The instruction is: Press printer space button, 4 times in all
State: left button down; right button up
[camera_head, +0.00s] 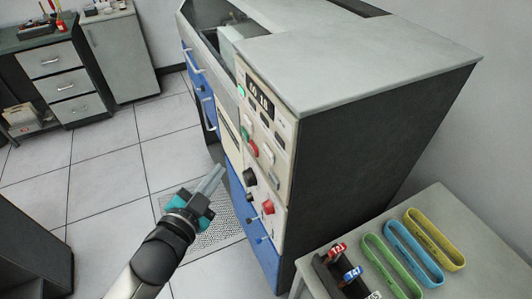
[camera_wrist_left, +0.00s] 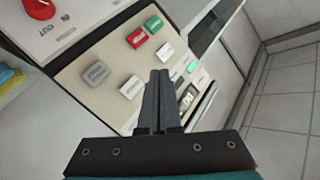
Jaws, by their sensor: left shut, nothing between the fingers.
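The machine's cream control panel (camera_head: 258,140) carries several buttons. In the left wrist view, the panel (camera_wrist_left: 72,77) shows a grey button (camera_wrist_left: 96,73), a white button (camera_wrist_left: 131,87), a red button (camera_wrist_left: 137,38), a green button (camera_wrist_left: 153,24) and another white button (camera_wrist_left: 167,51). The labels are too small to read, so I cannot tell which is the printer space button. My left gripper (camera_head: 219,169) is shut and empty, in front of the panel's lower left side. In the wrist view its fingertips (camera_wrist_left: 159,73) appear between the two white buttons; contact is not clear. My right gripper is not in view.
A red knob (camera_head: 267,207) and a black knob (camera_head: 250,176) sit lower on the panel. Blue drawers (camera_head: 207,103) line the machine's front. A side table (camera_head: 450,220) with coloured bands stands at right. The tiled floor (camera_head: 110,170) is open at left.

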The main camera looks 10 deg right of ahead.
aim_at(268, 154)
pick_arm(q)
jog(key=w+d+b, duration=0.2)
jog(key=d, duration=0.6)
jog(key=shift+w, duration=0.3)
dwell(1.6)
jog(key=shift+d, duration=0.2)
jog(key=shift+w+d, duration=0.15)
jog(key=shift+d, duration=0.15)
